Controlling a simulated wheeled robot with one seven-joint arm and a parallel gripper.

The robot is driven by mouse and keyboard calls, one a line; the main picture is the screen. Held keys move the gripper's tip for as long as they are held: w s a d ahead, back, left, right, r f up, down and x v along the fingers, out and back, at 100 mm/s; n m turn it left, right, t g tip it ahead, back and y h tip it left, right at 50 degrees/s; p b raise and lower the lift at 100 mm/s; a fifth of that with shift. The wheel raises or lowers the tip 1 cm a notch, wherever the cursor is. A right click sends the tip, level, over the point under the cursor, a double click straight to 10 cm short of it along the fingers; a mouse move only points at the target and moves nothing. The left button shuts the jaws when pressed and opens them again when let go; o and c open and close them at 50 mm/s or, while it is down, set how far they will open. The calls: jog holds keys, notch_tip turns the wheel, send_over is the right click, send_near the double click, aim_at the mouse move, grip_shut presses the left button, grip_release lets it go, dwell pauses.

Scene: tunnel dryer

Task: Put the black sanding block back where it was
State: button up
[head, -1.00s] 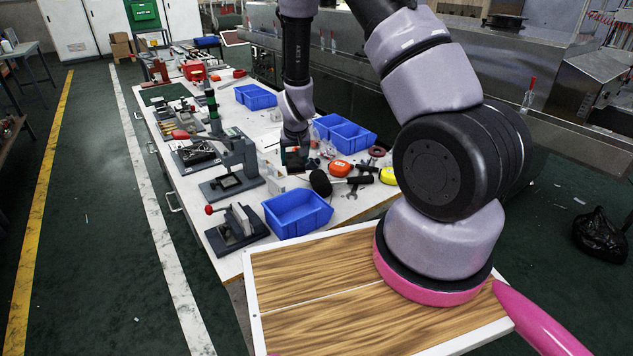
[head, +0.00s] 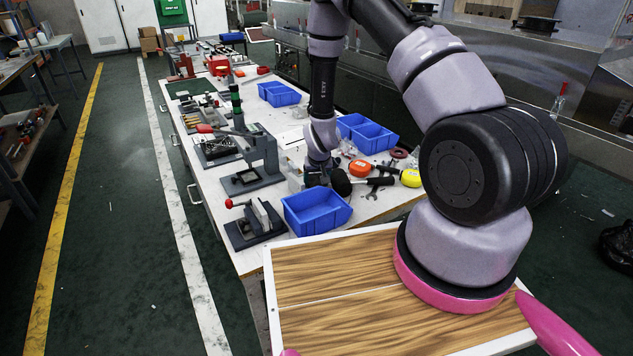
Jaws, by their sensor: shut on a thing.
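My gripper (head: 318,176) is small in the head view, pointing down over the workbench (head: 215,180), just behind the front blue bin. It is shut on a small dark thing that I take to be the black sanding block. The block is mostly hidden by the fingers and blends with them. I cannot tell whether it touches the bench top.
The front blue bin (head: 318,224) looks empty. Blue bins (head: 372,137), a black-headed mallet (head: 342,182), an orange tape measure (head: 360,168) and a yellow one (head: 411,178) lie nearby. A grey press (head: 262,160) and a red-handled clamp fixture (head: 255,222) stand left.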

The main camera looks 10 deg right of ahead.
jog(key=o, duration=1)
jog(key=shift+f, duration=0.15)
jog(key=v, duration=1.2)
jog(key=shift+r, duration=0.3)
jog(key=s+d+r+m+t+y, duration=0.1)
jog(key=s+r, duration=0.1)
jog(key=r, duration=1.1)
jog(key=s+d+r+m+y, duration=0.1)
jog(key=s+r, duration=0.1)
jog(key=r, duration=1)
jog(key=shift+m+t, duration=0.6)
jog(key=shift+t, duration=0.2)
jog(key=s+d+r, duration=0.1)
jog(key=s+r, duration=0.4)
jog(key=s, duration=0.1)
jog(key=s+d+r, duration=0.1)
jog(key=s+r, duration=0.4)
jog(key=s, duration=0.2)
jog(key=s+d+r, duration=0.2)
jog(key=s+r, duration=0.4)
jog(key=s, duration=0.1)
jog(key=shift+d, duration=0.1)
